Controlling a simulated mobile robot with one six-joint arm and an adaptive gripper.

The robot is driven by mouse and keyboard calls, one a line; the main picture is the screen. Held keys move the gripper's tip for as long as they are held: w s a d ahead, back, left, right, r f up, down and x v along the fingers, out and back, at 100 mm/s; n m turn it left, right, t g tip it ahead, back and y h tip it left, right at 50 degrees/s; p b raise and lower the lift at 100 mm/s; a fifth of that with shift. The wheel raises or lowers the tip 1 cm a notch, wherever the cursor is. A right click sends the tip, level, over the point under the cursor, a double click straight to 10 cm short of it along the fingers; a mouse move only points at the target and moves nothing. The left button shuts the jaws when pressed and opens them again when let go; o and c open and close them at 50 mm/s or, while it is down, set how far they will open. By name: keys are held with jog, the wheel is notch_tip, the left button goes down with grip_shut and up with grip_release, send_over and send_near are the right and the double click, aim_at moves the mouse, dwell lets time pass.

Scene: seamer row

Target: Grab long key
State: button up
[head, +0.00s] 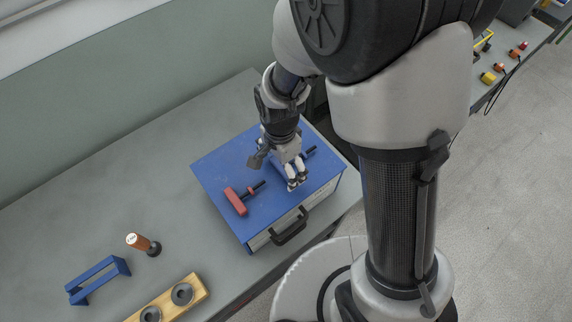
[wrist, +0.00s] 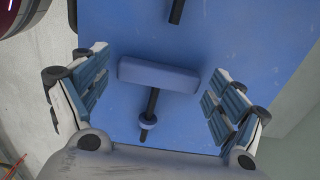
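Two T-handled keys lie on the blue lid of a case (head: 270,217). One has a red handle (head: 236,201) and a short black shaft. The other has a blue handle (wrist: 158,75) and a black shaft with a blue collar; in the head view its dark shaft (head: 309,151) shows beside my gripper. I cannot tell by name which is the long key. My gripper (head: 296,183) is over the lid, fingers apart. In the wrist view my gripper (wrist: 157,64) is open and empty, with the blue handle between its fingers' lines; contact is not visible.
The case has a black handle (head: 289,228) on its front side, near the bench edge. The bench behind is clear.

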jog(key=c, duration=0.8)
jog(key=shift+o, duration=0.2)
jog(key=shift+r, duration=0.1)
